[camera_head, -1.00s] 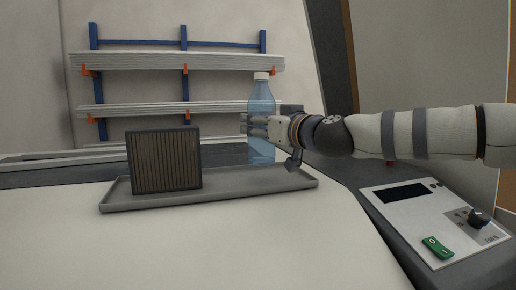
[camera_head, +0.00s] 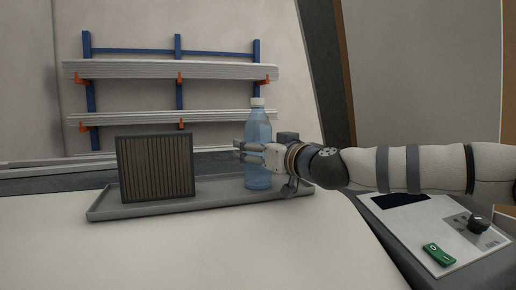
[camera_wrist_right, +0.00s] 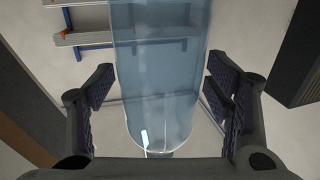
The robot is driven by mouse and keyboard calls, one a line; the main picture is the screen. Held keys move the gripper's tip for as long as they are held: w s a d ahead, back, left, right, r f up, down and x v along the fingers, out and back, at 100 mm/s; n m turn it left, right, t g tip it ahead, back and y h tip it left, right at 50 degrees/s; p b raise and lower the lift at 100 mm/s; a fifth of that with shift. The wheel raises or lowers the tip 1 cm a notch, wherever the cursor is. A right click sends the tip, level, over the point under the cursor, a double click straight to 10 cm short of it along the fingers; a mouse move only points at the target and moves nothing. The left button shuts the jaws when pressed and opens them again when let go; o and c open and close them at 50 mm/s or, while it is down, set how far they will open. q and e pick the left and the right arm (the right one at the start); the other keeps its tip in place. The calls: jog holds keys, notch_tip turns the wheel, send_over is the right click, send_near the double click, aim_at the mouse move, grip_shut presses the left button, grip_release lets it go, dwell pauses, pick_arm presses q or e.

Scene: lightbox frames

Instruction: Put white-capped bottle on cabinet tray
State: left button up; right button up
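The white-capped bottle (camera_head: 258,122) is clear blue and upright over the right part of the grey tray (camera_head: 222,199). Its base shows within the tray's outline; I cannot tell for certain whether it touches the tray floor. My right gripper (camera_head: 255,151) reaches in from the right, its fingers around the middle of the bottle. My left gripper is out of view.
A dark ribbed filter-like block (camera_head: 156,168) stands on the tray's left part. A control panel with a green switch (camera_head: 438,254) and black knob (camera_head: 479,224) lies at the lower right. A wall rack (camera_head: 178,68) is behind. The white surface in front is clear.

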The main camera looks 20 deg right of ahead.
jog(key=shift+r, duration=0.25)
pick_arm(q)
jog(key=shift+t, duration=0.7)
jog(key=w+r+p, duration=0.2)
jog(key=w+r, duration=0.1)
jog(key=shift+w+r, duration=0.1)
pick_arm(e)
jog(key=v, duration=1.2)
